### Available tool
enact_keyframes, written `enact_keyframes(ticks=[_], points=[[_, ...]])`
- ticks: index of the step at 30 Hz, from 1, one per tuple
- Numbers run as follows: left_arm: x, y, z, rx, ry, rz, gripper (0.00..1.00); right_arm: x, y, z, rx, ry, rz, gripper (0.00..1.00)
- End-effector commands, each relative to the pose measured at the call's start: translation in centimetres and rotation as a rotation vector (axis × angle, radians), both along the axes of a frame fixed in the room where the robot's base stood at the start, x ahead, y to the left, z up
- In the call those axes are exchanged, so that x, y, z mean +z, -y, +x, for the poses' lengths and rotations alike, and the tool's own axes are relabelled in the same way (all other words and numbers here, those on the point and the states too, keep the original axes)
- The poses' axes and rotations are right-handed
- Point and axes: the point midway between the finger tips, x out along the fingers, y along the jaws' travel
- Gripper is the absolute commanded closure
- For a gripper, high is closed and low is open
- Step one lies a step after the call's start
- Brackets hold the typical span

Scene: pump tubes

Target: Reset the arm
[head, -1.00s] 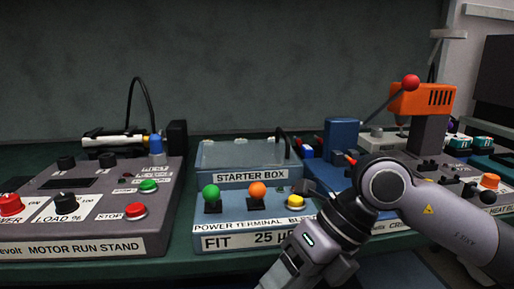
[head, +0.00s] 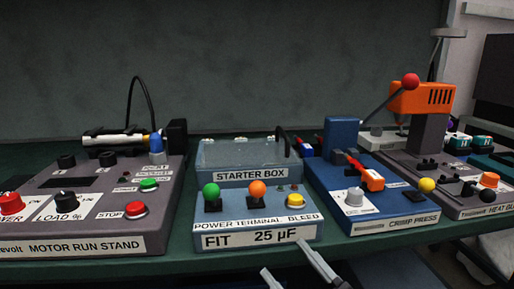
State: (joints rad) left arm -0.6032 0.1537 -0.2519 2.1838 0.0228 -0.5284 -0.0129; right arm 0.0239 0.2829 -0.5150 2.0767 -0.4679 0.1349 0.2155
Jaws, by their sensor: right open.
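My right gripper (head: 284,256) shows only as two fingers at the bottom edge, spread apart and empty, in front of the starter box (head: 205,226). The right finger's tip overlaps the lower edge of the box's "FIT 25 µF" label in the picture; I cannot tell whether it touches. The rest of the right arm is out of view. My left gripper is not in view.
The grey motor run stand (head: 60,215) is at the left. The blue crimp press (head: 390,218), with an orange-handled tool (head: 370,180) on it, is right of the box. An orange-headed press (head: 422,98) stands behind on the right. The green bench top (head: 180,262) has a clear front strip.

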Motion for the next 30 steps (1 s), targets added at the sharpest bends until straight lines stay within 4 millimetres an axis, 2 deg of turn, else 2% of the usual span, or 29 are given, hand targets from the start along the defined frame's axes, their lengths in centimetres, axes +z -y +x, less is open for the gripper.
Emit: enact_keyframes(ticks=[1,4,8,12,17,19,30], points=[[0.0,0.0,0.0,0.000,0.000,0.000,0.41,-2.4,1.2,0.2,-0.054,-0.113,0.024,0.38],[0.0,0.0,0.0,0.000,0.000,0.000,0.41,-7.2,3.7,0.3,-0.154,-0.335,0.055,0.38],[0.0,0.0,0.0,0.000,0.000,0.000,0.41,-13.9,6.5,-1.4,-0.261,-0.620,0.074,0.38],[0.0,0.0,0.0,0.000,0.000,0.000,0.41,-20.1,8.7,-4.7,-0.337,-0.892,0.074,0.38],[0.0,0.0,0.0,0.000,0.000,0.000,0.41,-25.8,10.4,-9.9,-0.390,-1.171,0.061,0.38],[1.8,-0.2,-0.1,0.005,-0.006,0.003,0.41,-24.0,10.6,-9.9,-0.395,-1.179,0.060,0.38],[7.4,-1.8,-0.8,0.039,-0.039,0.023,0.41,-18.4,12.1,-10.5,-0.438,-1.202,0.056,0.38]])
